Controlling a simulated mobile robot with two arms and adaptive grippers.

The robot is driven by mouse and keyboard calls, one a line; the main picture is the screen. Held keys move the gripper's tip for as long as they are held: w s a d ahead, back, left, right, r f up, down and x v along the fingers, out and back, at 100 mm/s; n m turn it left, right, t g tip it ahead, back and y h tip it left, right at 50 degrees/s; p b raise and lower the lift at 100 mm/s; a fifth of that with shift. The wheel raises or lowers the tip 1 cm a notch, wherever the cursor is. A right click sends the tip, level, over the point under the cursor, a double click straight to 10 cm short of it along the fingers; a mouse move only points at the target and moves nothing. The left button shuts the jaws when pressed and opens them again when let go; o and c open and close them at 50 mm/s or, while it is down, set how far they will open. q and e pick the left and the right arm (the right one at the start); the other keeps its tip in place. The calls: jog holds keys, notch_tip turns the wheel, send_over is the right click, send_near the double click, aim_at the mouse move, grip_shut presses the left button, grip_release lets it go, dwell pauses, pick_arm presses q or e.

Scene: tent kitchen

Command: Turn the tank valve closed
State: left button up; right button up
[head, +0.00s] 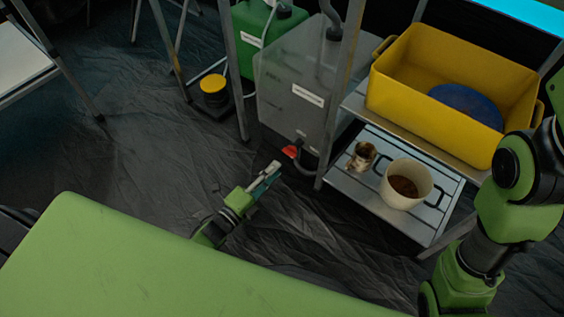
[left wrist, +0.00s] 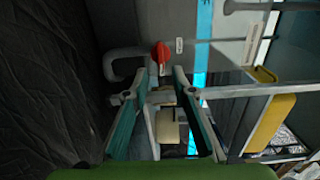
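The tank (head: 285,88) is a translucent grey container with a white label, standing on the dark floor sheet behind a metal frame post. Its valve has a red handle (head: 291,151) low on the front, beside a grey hose. In the left wrist view the red handle (left wrist: 160,53) lies just beyond the fingertips, between their lines. My left gripper (head: 268,172) is in front of and slightly below the handle, apart from it. The left wrist view shows its two teal-padded fingers (left wrist: 154,84) spread with nothing held between them. My right arm shows at the right; its gripper is out of view.
A metal shelf right of the tank holds a yellow bin (head: 410,85) above, and a white pot (head: 406,184) and a small brown-and-white object (head: 362,156) below. A green canister (head: 266,38) and a yellow-topped container (head: 213,88) stand to the left. The floor at left is open.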

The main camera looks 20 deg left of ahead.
pick_arm(q)
jog(key=shift+v, duration=2.75)
